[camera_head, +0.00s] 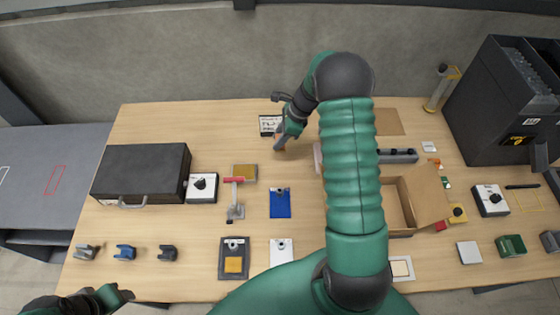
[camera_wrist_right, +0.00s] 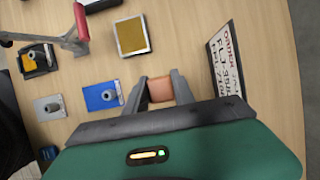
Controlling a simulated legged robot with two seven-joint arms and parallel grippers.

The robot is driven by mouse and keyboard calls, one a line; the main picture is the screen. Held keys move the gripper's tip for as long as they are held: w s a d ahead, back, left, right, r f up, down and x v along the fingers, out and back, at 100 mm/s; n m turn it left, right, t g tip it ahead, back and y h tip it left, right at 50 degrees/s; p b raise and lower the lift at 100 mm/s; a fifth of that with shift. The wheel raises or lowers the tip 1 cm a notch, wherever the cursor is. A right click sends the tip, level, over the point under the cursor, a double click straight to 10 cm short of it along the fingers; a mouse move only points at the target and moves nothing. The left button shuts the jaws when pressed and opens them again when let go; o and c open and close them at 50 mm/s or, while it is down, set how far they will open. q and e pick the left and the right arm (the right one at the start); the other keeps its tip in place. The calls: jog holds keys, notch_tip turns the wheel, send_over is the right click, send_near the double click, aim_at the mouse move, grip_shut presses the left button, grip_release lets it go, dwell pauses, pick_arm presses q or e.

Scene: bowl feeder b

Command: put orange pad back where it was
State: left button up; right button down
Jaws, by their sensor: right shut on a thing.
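My right gripper (camera_head: 282,140) is over the back middle of the table, near a white sign. In the right wrist view its two grey fingers (camera_wrist_right: 159,90) are shut on a small orange pad (camera_wrist_right: 160,88); a sliver of the pad shows below the gripper in the head view. I cannot tell whether the pad touches the table. A framed, mustard-coloured square (camera_head: 245,172) lies to the left, beside a red-handled clamp (camera_head: 235,195). A dark plate (camera_head: 222,268) with a post and a yellow-orange square is nearer the front. My left gripper (camera_head: 115,295) is at the bottom left; its jaws are unclear.
A blue plate (camera_head: 280,205) and a white plate (camera_head: 281,250), each with a knob, lie in front. A black case (camera_head: 140,172) is at left, an open box (camera_head: 398,205) at right. My right arm hides the table's middle.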

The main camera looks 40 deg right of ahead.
notch_tip(320, 180, down, 8)
jog(key=shift+a+r+p, duration=0.1)
jog(key=shift+a+p, duration=0.05)
jog(key=shift+p, duration=0.25)
jog(key=shift+f, duration=0.45)
jog(key=c, duration=1.1)
grip_release()
jog(key=shift+o, duration=0.2)
jog(key=shift+r, duration=0.1)
